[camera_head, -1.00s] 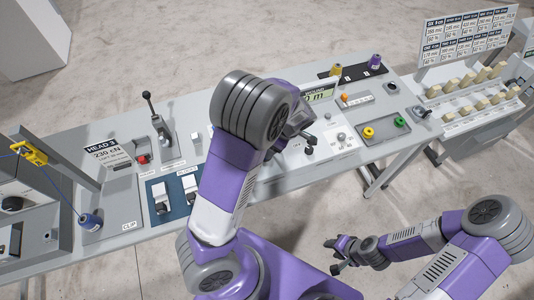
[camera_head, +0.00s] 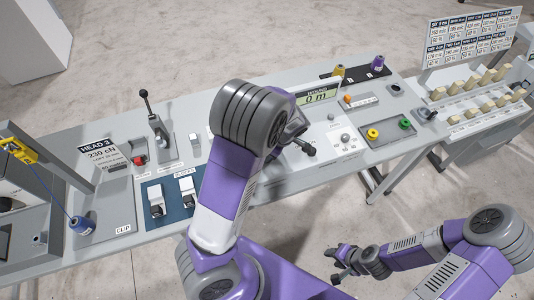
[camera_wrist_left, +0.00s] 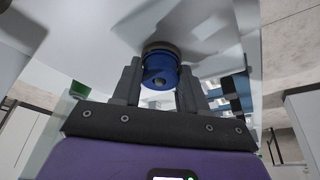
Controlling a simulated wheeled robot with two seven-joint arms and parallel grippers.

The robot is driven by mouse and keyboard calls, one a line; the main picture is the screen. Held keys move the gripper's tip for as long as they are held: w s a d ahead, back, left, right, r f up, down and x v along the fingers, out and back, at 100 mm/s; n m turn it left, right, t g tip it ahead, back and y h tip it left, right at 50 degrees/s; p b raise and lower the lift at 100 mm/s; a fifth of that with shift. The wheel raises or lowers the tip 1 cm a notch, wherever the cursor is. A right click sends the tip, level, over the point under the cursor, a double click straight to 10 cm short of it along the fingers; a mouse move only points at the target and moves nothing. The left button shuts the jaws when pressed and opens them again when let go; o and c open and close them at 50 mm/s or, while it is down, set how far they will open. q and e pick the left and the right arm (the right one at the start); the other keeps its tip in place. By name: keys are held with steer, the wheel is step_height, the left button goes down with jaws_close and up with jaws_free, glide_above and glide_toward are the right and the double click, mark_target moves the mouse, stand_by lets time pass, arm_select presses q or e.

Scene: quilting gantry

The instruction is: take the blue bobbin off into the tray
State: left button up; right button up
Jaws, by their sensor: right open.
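The blue bobbin (camera_wrist_left: 160,76) shows in the left wrist view, below a dark round disc. My left gripper (camera_wrist_left: 160,82) has a finger on each side of it, close against its sides, and looks shut on it. I cannot tell whether the bobbin is clear of the disc. In the head view my left arm hides the bobbin and most of that gripper. A shallow grey tray (camera_head: 388,142) on the bench's right part holds a yellow ring (camera_head: 373,134) and a green ring (camera_head: 404,124). My right gripper (camera_head: 336,265) is open and empty, in front of the bench.
A display reading 0 m (camera_head: 318,98) stands behind my left gripper. A black strip (camera_head: 357,75) at the back carries a yellow and a purple spool. A blue thread cone (camera_head: 82,225) stands at the left. A lever (camera_head: 153,116) rises left of my arm. A peg rack (camera_head: 470,105) is right.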

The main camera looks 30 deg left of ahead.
arm_select(q)
steer(key=c, duration=0.4)
steer(key=shift+r, duration=0.1)
steer(key=shift+r, duration=0.1)
steer(key=shift+r+p, duration=1.5)
steer(key=shift+r, duration=0.55)
